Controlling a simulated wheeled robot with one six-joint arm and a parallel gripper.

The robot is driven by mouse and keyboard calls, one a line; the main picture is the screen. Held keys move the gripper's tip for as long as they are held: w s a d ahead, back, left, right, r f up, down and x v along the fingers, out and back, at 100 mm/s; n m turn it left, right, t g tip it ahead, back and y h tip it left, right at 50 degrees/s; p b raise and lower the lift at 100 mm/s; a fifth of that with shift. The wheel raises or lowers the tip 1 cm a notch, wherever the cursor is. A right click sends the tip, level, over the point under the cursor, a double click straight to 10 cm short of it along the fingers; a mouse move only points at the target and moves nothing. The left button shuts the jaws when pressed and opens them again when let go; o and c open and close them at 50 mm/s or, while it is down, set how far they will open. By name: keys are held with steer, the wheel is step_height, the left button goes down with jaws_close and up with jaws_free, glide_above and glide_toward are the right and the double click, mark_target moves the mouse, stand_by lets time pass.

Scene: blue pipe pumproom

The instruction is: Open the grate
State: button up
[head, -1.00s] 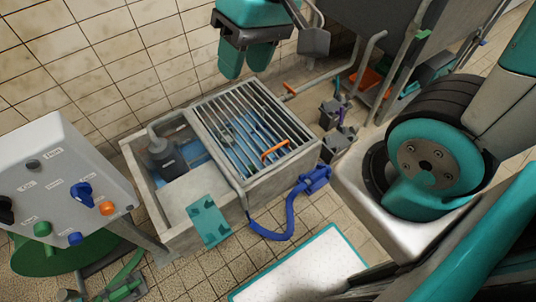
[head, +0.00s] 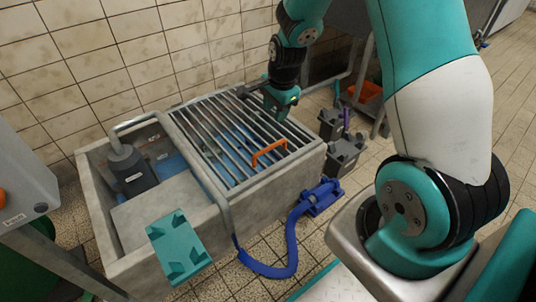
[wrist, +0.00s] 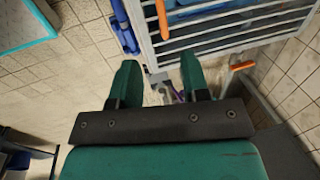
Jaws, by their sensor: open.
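The grate (head: 215,135) is a frame of grey metal bars lying flat over the right part of a concrete basin (head: 255,195). Its orange handle (head: 269,152) stands on the bars near the front right. My gripper (head: 279,108) is above the back right of the grate, behind the handle, and is not on it. In the wrist view my gripper (wrist: 159,72) has its two teal fingers apart with nothing between them. The grate (wrist: 232,30) and the orange handle (wrist: 162,18) show at the top there, beyond the fingertips.
A grey pump (head: 130,168) stands in the open left part of the basin. A teal bracket (head: 179,248) is on the front rim. A blue hose (head: 275,268) lies on the floor in front. Dark grey boxes (head: 343,152) stand right of the basin. Tiled wall is behind.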

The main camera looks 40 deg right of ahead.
mark_target(268, 147)
steer(key=w+f+b, duration=0.1)
steer(key=f+b, duration=0.1)
steer(key=f, duration=0.3)
steer(key=w+f+b, duration=0.1)
steer(key=f+b, duration=0.1)
steer(key=f, duration=0.4)
steer(key=w+f+b, duration=0.1)
steer(key=f+b, duration=0.2)
steer(key=f, duration=0.2)
steer(key=shift+w+a+f, duration=0.1)
steer(key=shift+f, duration=0.1)
jaws_close()
